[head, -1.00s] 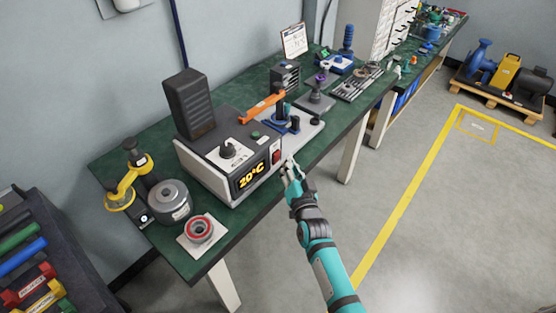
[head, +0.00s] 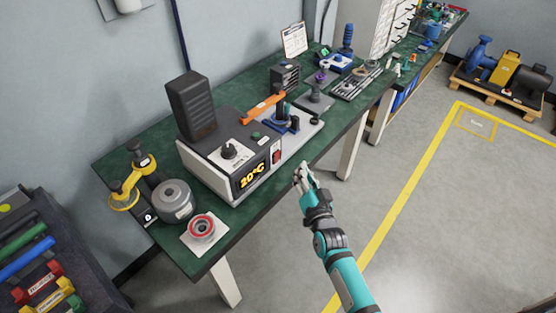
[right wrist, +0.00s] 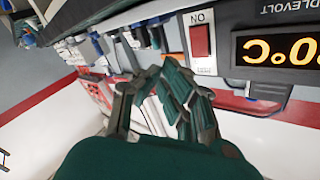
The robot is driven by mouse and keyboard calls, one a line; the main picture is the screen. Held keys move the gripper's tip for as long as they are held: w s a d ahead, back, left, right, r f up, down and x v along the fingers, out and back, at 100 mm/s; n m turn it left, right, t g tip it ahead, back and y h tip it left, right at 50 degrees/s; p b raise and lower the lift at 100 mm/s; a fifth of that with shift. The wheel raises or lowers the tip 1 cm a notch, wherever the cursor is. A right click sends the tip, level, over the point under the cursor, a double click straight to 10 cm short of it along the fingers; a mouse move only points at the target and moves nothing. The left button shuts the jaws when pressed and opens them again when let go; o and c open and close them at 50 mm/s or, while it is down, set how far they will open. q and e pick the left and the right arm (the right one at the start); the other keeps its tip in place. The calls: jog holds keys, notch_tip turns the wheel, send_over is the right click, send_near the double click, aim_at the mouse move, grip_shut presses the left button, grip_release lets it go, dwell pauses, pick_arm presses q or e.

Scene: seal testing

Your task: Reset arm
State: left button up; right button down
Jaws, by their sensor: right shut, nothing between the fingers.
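My right arm comes in from the bottom of the head view. Its gripper (head: 303,174) is shut and empty, just off the front edge of the green workbench (head: 262,205). In the right wrist view its fingers (right wrist: 160,85) show in front of the bench edge, apart from the heater unit. The heater unit (head: 208,163) stands on the bench to the gripper's left. Its display (head: 252,175) reads 20°C, and its red switch (head: 277,156) faces the gripper; the switch also shows in the right wrist view (right wrist: 201,40). My left gripper is not in view.
A tool rack (head: 75,265) stands at lower left.

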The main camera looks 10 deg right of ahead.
dwell(0.3)
jog(key=s+f+n+g, duration=0.25)
jog(key=s+f, duration=0.35)
jog(key=f, duration=0.4)
jog(key=s+f+n+g+y, duration=0.1)
jog(key=s+f+g, duration=0.2)
jog(key=s+f, duration=0.5)
jog(key=s+f+n+g, duration=0.1)
jog(key=s+f+g, duration=0.25)
jog(key=f, duration=0.85)
jog(key=s+d+f+n+g, duration=0.1)
jog(key=s+f, duration=0.3)
jog(key=s, duration=0.6)
jog(key=s+d+f+n+g+h, duration=0.1)
jog(key=s+f+g, duration=0.3)
jog(key=s, duration=0.7)
jog(key=s+d+f+n+g, duration=0.2)
jog(key=s+f, duration=0.4)
jog(key=s, duration=0.5)
jog(key=shift+d+g, duration=0.55)
jog(key=shift+g, duration=0.05)
